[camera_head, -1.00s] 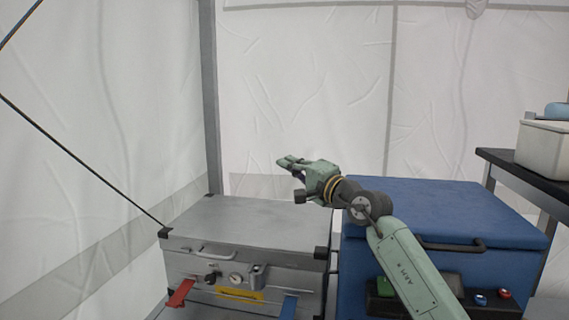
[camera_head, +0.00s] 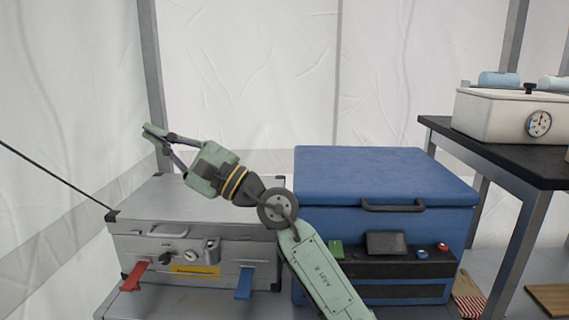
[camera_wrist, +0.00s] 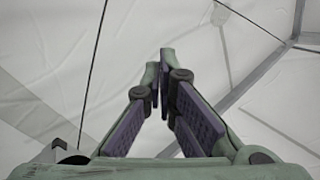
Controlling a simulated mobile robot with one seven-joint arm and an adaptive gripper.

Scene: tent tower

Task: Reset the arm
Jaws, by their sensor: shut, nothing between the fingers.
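My gripper (camera_head: 153,133) is held up above the grey metal case, pointing to the upper left, in front of the white tent wall. It is shut and empty. In the wrist view my gripper (camera_wrist: 165,62) shows its two fingers meeting at the tips, with purple pads on their inner sides. My green arm rises from the bottom of the head view, in front of the gap between the grey case and the blue box.
The grey case (camera_head: 215,200) has red and blue latches. A blue box (camera_head: 380,175) with a dark control panel stands right of it. A black-topped table (camera_head: 480,145) at the right holds a white container (camera_head: 495,115) with a gauge.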

